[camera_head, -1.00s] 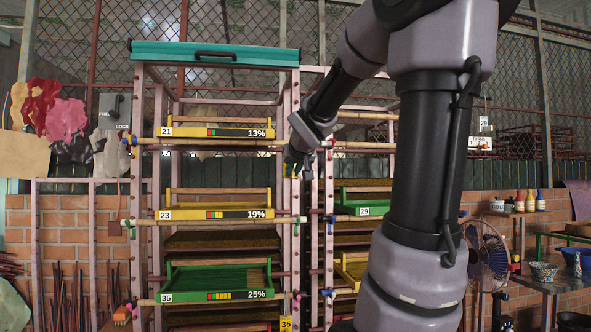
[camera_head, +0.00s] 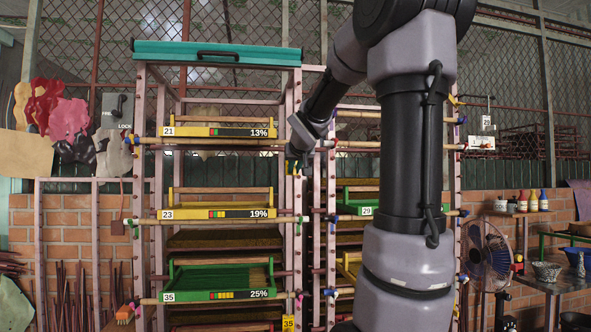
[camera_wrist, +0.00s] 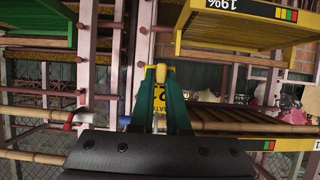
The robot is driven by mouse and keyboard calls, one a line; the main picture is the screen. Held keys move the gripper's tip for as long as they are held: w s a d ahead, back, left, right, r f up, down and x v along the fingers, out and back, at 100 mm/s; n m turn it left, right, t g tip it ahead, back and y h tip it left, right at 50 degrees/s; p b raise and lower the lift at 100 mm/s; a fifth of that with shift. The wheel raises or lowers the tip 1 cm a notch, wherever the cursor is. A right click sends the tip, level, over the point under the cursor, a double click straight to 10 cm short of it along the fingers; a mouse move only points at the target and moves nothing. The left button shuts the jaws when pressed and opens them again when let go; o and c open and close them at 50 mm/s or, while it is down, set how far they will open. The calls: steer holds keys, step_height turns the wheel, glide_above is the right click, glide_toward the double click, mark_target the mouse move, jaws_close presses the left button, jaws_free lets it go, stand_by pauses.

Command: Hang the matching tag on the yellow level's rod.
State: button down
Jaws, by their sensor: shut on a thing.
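My gripper (camera_head: 293,166) is beside the left rack's right posts, near the right end of the upper level's rod (camera_head: 215,142). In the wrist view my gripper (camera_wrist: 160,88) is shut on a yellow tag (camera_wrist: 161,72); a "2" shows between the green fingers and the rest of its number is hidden. Two yellow levels show on the left rack: level 21 (camera_head: 222,132), marked 13%, and level 23 (camera_head: 222,213), marked 19%. Level 23's rod (camera_head: 220,220) lies lower. The wrist view is turned over, with the 19% level (camera_wrist: 240,14) at its top.
A green level 35 (camera_head: 222,295) is below, with a yellow tag 35 (camera_head: 288,322) hanging at its rod's right end. Rack posts (camera_head: 298,250) stand close to my gripper. A right rack has a green level 29 (camera_head: 366,210). A fan (camera_head: 487,250) stands at right.

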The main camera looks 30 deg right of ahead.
steer(key=r+x, duration=0.1)
steer(key=x, duration=0.7)
steer(key=shift+w, duration=0.65)
steer(key=shift+d, duration=0.15)
steer(key=c, duration=0.8)
jaws_free()
steer(key=o, duration=0.3)
